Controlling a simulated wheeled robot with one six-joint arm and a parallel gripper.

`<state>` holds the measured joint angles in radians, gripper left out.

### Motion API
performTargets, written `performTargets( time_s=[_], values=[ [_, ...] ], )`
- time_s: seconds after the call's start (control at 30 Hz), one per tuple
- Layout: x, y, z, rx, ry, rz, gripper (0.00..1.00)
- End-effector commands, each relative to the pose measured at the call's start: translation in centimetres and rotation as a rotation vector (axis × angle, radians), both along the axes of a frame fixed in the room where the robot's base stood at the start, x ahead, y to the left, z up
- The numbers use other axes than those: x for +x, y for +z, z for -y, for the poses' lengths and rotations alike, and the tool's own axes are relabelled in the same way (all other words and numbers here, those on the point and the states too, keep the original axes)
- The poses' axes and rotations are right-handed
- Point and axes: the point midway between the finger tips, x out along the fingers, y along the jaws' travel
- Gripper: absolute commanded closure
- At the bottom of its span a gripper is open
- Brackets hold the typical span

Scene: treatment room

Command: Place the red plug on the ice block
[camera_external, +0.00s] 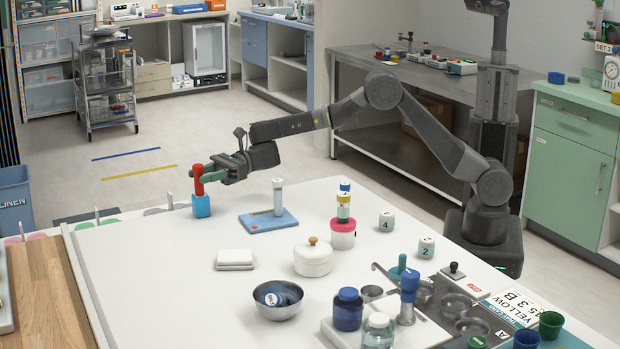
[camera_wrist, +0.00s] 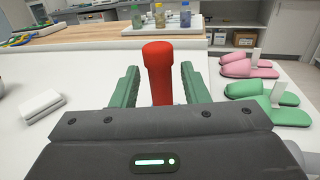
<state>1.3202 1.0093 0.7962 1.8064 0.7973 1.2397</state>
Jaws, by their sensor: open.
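The red plug (camera_external: 198,181) stands upright at the table's far left edge, with its lower end at the top of a small bright blue block (camera_external: 201,207). This block is probably the ice block; the plug appears to rest on it. My gripper (camera_external: 207,172) is at the plug's height, its green fingers reaching around it. In the wrist view the plug (camera_wrist: 158,72) stands between the two open fingers of my gripper (camera_wrist: 160,88), with a visible gap on each side. The plug's lower end and the block are hidden there by my gripper body.
A blue pad with a white post (camera_external: 268,221) lies right of the block. A white slab (camera_external: 235,259), a lidded white pot (camera_external: 313,258) and a steel bowl (camera_external: 278,311) stand nearer. Pink and green slippers (camera_wrist: 262,101) lie beside the gripper. Table between is clear.

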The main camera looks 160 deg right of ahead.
Motion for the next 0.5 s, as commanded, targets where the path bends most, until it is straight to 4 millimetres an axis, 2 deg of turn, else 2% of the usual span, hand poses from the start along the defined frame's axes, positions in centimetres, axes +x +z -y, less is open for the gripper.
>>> performTargets(
  time_s=[0.1, 0.17, 0.5],
  values=[
    [-0.1, 0.6, 0.0, 0.0, -0.001, 0.0, 0.59],
    [-0.9, 0.3, -0.4, 0.001, -0.002, 0.0, 0.59],
    [-7.0, 0.4, -4.2, 0.0, -0.003, 0.0, 0.59]
  ],
)
